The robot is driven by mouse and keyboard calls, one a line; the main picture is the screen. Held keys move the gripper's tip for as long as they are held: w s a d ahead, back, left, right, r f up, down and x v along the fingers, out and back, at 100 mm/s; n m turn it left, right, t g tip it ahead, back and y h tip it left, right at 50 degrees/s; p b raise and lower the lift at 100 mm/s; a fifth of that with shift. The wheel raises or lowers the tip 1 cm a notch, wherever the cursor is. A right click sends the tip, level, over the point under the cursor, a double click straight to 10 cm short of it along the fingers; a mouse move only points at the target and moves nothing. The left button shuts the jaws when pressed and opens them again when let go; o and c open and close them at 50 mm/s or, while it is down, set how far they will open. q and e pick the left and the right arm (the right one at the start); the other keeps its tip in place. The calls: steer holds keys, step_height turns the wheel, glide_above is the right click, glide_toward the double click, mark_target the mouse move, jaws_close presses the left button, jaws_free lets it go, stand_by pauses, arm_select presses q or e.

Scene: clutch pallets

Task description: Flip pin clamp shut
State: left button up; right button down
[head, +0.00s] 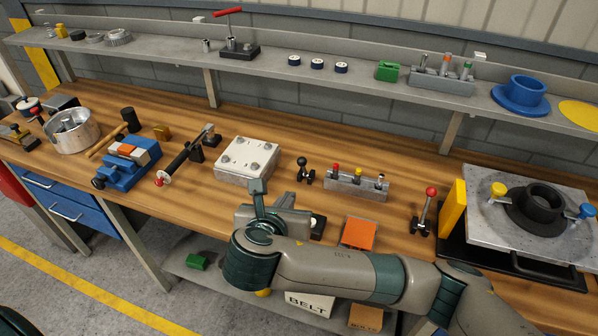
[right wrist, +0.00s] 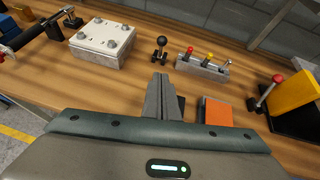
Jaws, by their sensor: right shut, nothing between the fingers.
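I cannot tell for certain which fixture is the pin clamp. An upright lever with a red ball (head: 429,205) stands on a small dark base left of the yellow block; it also shows in the right wrist view (right wrist: 268,92). A grey block (head: 357,188) carries several small levers with red and yellow knobs. A short black-knobbed lever (head: 303,170) stands to its left. My right gripper (head: 257,188) is shut and empty, in front of the pale bolted plate and apart from these levers; its fingers show in the right wrist view (right wrist: 160,82). My left gripper is not in view.
The bolted plate (head: 247,159) lies behind my right gripper. An orange-topped block (head: 359,232) is near the front edge. At right is a grey pallet (head: 485,229) with a black hub (head: 541,205) and yellow and blue knobs. Bare wood lies between the grey block and red-ball lever.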

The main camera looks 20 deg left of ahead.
steer(key=w, duration=0.1)
steer(key=p, duration=0.4)
glide_toward(304, 168)
steer(key=x, duration=0.2)
steer(key=shift+w+a, duration=0.15)
steer(key=shift+w, duration=0.35)
